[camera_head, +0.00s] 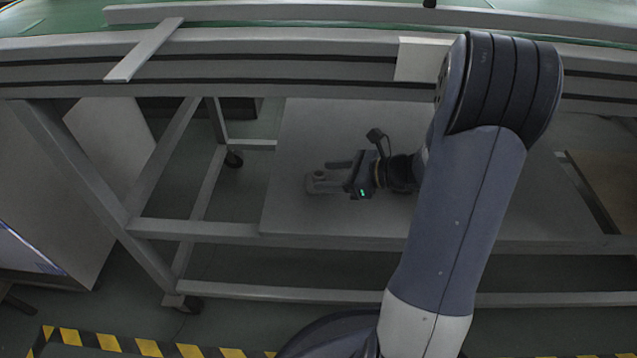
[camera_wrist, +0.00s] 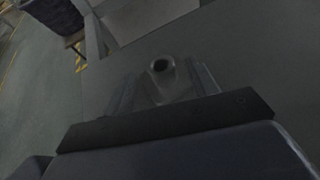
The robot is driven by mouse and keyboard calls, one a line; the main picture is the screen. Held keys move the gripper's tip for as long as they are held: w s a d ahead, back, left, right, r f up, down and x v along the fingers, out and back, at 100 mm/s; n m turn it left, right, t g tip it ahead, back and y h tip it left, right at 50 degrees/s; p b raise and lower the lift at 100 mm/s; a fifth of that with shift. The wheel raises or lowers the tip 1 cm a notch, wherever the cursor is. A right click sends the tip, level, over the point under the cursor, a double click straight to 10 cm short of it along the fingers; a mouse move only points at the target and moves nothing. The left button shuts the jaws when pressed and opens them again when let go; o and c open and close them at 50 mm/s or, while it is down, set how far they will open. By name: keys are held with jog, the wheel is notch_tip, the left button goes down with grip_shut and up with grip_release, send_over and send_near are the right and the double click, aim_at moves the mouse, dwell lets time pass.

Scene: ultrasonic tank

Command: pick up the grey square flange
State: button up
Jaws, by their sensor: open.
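The grey square flange (camera_head: 317,183) lies on the grey lower shelf board (camera_head: 300,130) of the bench frame. In the wrist view, the flange (camera_wrist: 165,76) shows its raised round neck with a dark hole, upright. My gripper (camera_head: 330,176) is low over the board, pointing left at the flange. In the wrist view, my gripper (camera_wrist: 165,92) has its fingers apart, one on each side of the flange. Part of the flange's base is hidden behind the gripper body. I cannot tell whether the fingers touch it.
The bench's upper rail (camera_head: 250,62) runs above the shelf. A slanted leg (camera_head: 75,160) and a front bar (camera_head: 200,230) frame it at left and in front. The board around the flange looks clear. A brown panel (camera_head: 605,180) lies at right.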

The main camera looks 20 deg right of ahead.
aim_at(322, 174)
jog(key=b+x, duration=0.1)
jog(key=x, duration=0.2)
jog(key=shift+w+a, duration=0.1)
jog(key=shift+w, duration=0.1)
jog(key=c, duration=1.2)
jog(key=shift+o, duration=0.2)
